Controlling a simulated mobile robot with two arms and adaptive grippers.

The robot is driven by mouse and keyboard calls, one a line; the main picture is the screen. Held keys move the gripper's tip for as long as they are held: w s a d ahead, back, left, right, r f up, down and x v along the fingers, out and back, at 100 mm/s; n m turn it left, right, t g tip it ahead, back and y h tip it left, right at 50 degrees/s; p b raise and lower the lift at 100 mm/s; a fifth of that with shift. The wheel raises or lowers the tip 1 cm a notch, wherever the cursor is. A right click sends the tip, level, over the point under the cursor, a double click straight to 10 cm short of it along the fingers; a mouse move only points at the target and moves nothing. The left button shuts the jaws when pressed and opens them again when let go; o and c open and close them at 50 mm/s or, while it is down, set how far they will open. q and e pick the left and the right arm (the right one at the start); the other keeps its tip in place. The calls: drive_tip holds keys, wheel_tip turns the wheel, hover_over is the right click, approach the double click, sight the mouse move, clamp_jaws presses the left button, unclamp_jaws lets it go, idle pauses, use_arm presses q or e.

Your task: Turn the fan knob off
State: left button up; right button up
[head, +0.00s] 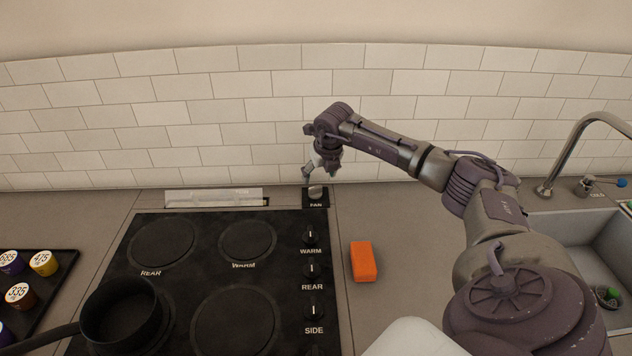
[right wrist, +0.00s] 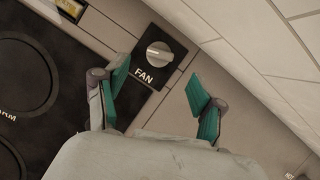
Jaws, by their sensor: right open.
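The fan knob (head: 316,192) is a light grey round knob on a small black plate marked FAN, behind the stove's right back corner. In the right wrist view the fan knob (right wrist: 159,53) lies ahead of the fingertips, with a raised grip bar set at a slant. My right gripper (head: 312,174) is above the knob in the head view. In the wrist view my right gripper (right wrist: 160,88) is open, its green-padded fingers wide apart with nothing between them. The fingers look apart from the knob. My left gripper is not in view.
The black stove (head: 285,222) has a row of black knobs along its right side and a dark pan (head: 125,315) at front left. An orange block (head: 363,261) lies right of it. A sink (head: 600,255) is at the right. The tiled wall (head: 230,110) stands close behind the knob.

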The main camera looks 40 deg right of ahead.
sight(316, 186)
drive_tip(key=p+x, duration=0.1)
drive_tip(key=x, duration=0.6)
drive_tip(key=c, duration=1.1)
drive_tip(key=shift+d+f+n+y+b, duration=0.1)
drive_tip(key=shift+n+y+b, duration=0.3)
drive_tip(key=shift+n+b, duration=0.65)
drive_tip(key=shift+c, duration=0.2)
drive_tip(key=n+b, duration=0.2)
drive_tip(key=n+y+b, duration=0.1)
drive_tip(key=n+b, duration=0.1)
drive_tip(key=shift+d+y+b, duration=0.1)
drive_tip(key=shift+y+b, duration=0.2)
drive_tip(key=n+y+b, duration=0.1)
drive_tip(key=n+b, duration=0.1)
drive_tip(key=n, duration=0.1)
drive_tip(key=shift+n+b, duration=0.35)
drive_tip(key=shift+b, duration=0.05)
drive_tip(key=shift+d+n+g+y+b, duration=0.1)
drive_tip(key=shift+n+g+y+b, duration=0.65)
drive_tip(key=shift+n+b, duration=0.9)
drive_tip(key=shift+n+p, duration=0.3)
drive_tip(key=shift+n, duration=0.15)
drive_tip(key=shift+r, duration=0.2)
